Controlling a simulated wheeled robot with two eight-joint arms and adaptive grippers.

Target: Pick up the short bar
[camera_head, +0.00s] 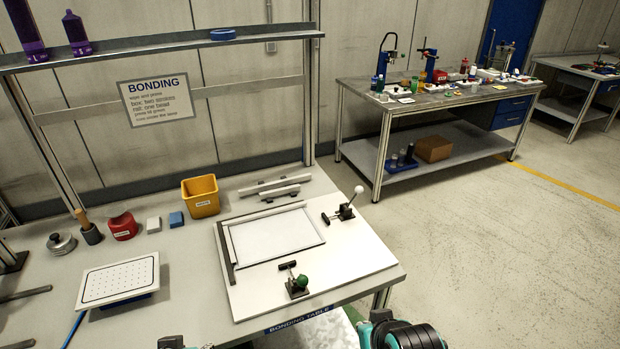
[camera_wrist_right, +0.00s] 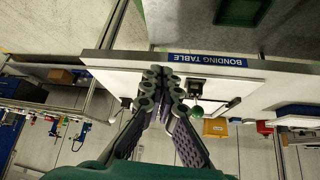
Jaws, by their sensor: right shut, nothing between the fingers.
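Two pale bars lie side by side near the back of the bonding table in the head view. The front one, the short bar (camera_head: 281,193), looks shorter than the long bar (camera_head: 270,184) behind it. Both seem to rest on small dark supports. I cannot make out the bars in the right wrist view. My right gripper (camera_wrist_right: 163,88) is shut and empty, in front of the table's front edge and away from the bars. My left gripper is not in view.
A white board with a frame (camera_head: 275,236) lies in front of the bars. A green-knobbed clamp (camera_head: 297,284) and a white-knobbed clamp (camera_head: 345,206) stand on it. A yellow bin (camera_head: 201,196) stands left of the bars. A perforated plate (camera_head: 118,281) lies further left. A shelf (camera_head: 150,46) runs above.

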